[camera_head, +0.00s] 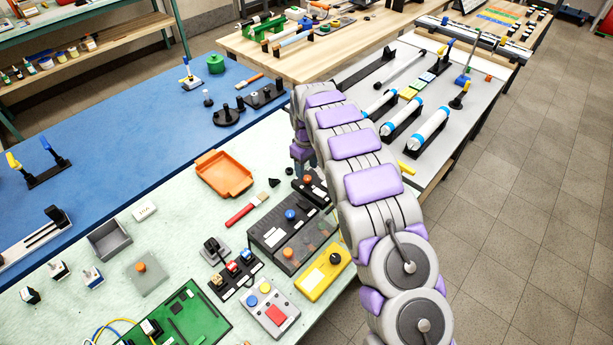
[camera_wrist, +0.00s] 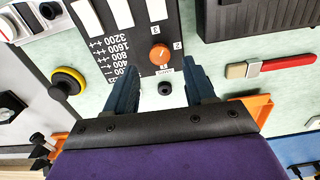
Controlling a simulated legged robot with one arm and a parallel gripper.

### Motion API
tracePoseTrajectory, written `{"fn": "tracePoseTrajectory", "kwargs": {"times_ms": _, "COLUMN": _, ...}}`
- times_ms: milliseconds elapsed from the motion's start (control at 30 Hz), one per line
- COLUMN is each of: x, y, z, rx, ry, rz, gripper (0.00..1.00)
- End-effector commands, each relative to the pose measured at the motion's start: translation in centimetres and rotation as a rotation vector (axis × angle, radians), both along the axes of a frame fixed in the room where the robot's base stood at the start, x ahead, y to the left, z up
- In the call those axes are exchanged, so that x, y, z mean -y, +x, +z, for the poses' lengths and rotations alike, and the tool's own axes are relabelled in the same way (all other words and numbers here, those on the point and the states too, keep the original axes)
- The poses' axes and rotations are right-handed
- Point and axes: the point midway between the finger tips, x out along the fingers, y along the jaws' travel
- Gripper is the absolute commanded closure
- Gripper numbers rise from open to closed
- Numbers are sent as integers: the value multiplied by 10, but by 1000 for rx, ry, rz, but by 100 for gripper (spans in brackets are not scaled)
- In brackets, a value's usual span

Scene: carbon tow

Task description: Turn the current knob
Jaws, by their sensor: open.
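An orange round knob (camera_wrist: 160,54) with a white pointer mark sits on a black panel (camera_wrist: 140,30) with printed numbers, upside down in the wrist view. A small label beside it is too small to read. In the head view an orange knob (camera_head: 308,180) shows on a dark device right below my gripper (camera_head: 302,152). In the wrist view my gripper (camera_wrist: 159,66) is open, with one dark finger on each side of the orange knob. I cannot tell whether the fingers touch it. A small black knob (camera_wrist: 165,88) lies nearer my palm, between the fingers.
A black box with blue knob (camera_head: 290,215) and a yellow device (camera_head: 324,272) stand nearby. A red-handled brush (camera_head: 246,210) and an orange tray (camera_head: 224,190) lie to the left. In the wrist view a yellow-rimmed black knob (camera_wrist: 68,82) is at left.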

Motion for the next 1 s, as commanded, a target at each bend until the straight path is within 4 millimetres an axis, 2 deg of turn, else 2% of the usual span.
{"fn": "tracePoseTrajectory", "kwargs": {"times_ms": 100, "x": 0, "y": -1, "z": -20, "rx": -1, "ry": 0, "rz": 0, "gripper": 46}}
{"fn": "tracePoseTrajectory", "kwargs": {"times_ms": 233, "x": 0, "y": -1, "z": -32, "rx": -1, "ry": 0, "rz": 0, "gripper": 46}}
{"fn": "tracePoseTrajectory", "kwargs": {"times_ms": 633, "x": 0, "y": 0, "z": -38, "rx": 0, "ry": 0, "rz": 0, "gripper": 46}}
{"fn": "tracePoseTrajectory", "kwargs": {"times_ms": 1000, "x": 0, "y": 0, "z": -38, "rx": 0, "ry": 0, "rz": 0, "gripper": 80}}
